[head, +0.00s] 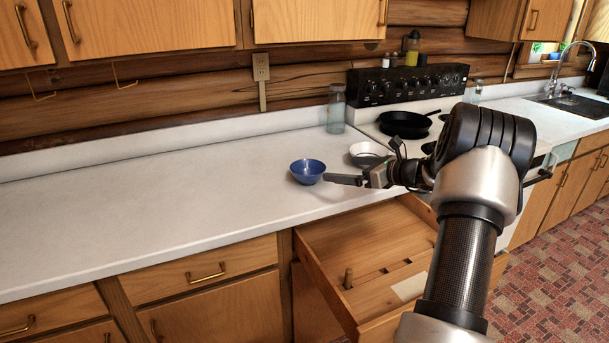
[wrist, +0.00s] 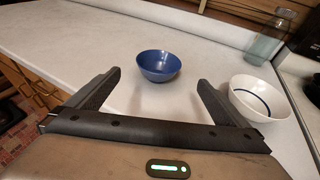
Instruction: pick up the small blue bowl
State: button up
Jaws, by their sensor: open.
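The small blue bowl (head: 307,171) stands upright on the white counter in the head view. In the wrist view the blue bowl (wrist: 159,66) is ahead of my gripper, roughly centred between the fingers and beyond their tips. My gripper (head: 330,180) is just right of the bowl in the head view, with its fingers pointing left toward it. The wrist view shows my gripper (wrist: 158,80) with its two fingers wide apart and nothing between them.
A white bowl (wrist: 259,98) with a dark stripe stands close to the right finger. A glass jar (head: 336,108) is at the back by the stove (head: 408,84), which holds a black pan (head: 405,124). An open drawer (head: 375,260) juts out below. The counter (head: 150,195) left of the bowl is clear.

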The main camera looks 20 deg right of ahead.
jog(key=b, duration=0.1)
send_near(312, 167)
jog(key=w+a, duration=0.1)
jog(key=a, duration=0.1)
jog(key=w+a, duration=0.1)
jog(key=a, duration=0.1)
jog(key=w+a, duration=0.1)
jog(key=a, duration=0.1)
jog(key=shift+w+a, duration=0.1)
jog(key=shift+w, duration=0.3)
jog(key=c, duration=1)
